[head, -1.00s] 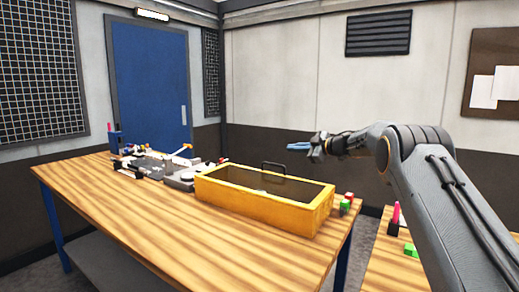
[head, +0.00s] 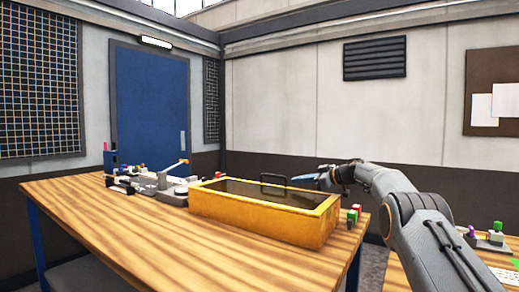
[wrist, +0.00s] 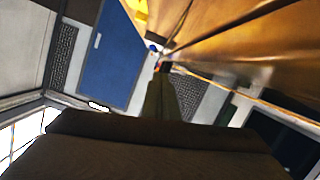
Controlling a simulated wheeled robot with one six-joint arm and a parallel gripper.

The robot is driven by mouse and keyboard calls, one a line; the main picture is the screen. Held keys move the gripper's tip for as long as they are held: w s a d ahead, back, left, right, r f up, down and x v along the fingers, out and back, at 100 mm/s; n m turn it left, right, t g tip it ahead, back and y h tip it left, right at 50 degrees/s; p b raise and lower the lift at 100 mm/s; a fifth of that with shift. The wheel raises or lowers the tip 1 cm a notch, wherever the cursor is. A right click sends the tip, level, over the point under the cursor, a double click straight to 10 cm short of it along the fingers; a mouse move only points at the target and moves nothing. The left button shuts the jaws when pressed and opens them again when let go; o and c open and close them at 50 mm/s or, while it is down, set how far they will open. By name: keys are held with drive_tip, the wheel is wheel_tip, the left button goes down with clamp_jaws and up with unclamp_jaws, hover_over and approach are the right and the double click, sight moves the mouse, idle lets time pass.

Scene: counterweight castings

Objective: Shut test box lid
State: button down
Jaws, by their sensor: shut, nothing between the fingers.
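The test box (head: 262,226) is a long orange-yellow box on the wooden table. Its dark, smoky top panel (head: 285,194) looks flat, level with the rim. A dark loop handle (head: 272,180) stands up at the far long edge. I cannot tell how far the lid is from fully shut. My gripper (head: 303,177) is shut and empty, just right of the handle, its thin blue-grey fingers pointing left towards it. I cannot tell if they touch. In the wrist view the shut fingers (wrist: 164,68) are seen end-on, with orange-brown surfaces at upper right.
Grey and white fixtures (head: 172,190) stand left of the box on the table (head: 130,225). A second table (head: 470,265) at right holds small parts. The table's front left is clear.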

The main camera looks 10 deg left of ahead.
drive_tip(key=shift+f+b, duration=0.65)
drive_tip(key=shift+f, duration=0.45)
